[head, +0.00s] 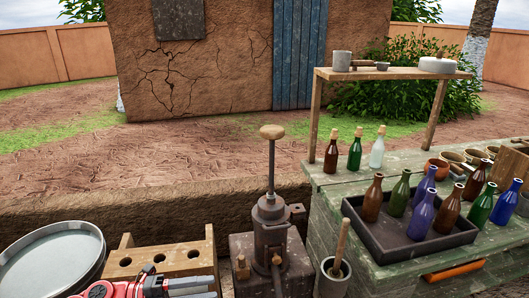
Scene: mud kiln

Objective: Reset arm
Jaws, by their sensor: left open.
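My left gripper (202,288) shows at the bottom edge of the head view, with a red body and grey fingers. Its fingers are apart and nothing shows between them. It is in front of a wooden rack with round holes (163,246) and to the left of a dark metal press (271,225). The lower part of the arm is cut off by the picture edge. My right gripper does not show.
A round metal basin (51,232) stands at the left. A mortar with a pestle (334,278) is right of the press. A dark tray (446,243) of several bottles sits on the green table (322,182). A raised shelf (392,73) stands at the back right. Bare ground lies beyond the low mud wall.

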